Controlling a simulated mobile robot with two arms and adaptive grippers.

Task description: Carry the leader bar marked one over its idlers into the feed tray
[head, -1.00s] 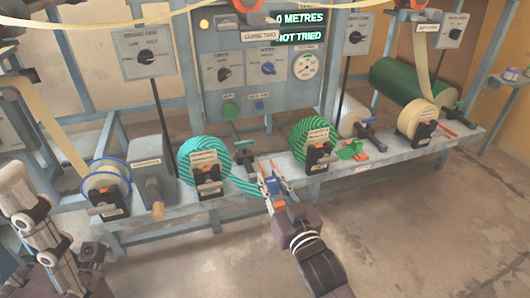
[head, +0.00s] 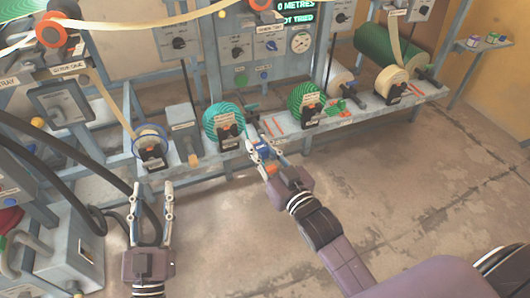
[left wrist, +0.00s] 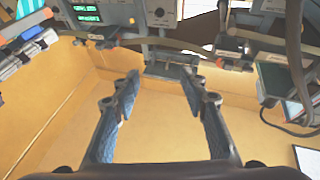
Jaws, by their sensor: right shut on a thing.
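My right gripper (head: 257,144) is shut on a small blue piece (head: 264,150) in front of the rack's lower shelf. I cannot read a number on it, so I cannot tell if it is the leader bar marked one. The teal striped roll (head: 222,117) stands just left of it. My left gripper (head: 153,188) is open and empty, low in front of the shelf's left end; its spread fingers also show in the left wrist view (left wrist: 160,95). Orange-centred idlers stand at upper left (head: 51,32) and top centre (head: 260,4). A label ending in "TRAY" (head: 8,81) shows at the left edge; the tray itself is unclear.
A cream web (head: 165,22) runs across the top over the idlers. A cream web roll with a blue rim (head: 151,148), a green striped roll (head: 304,103) and a cream roll (head: 391,82) stand along the shelf. Black hoses and a grey machine (head: 75,255) crowd the left. The right floor is clear.

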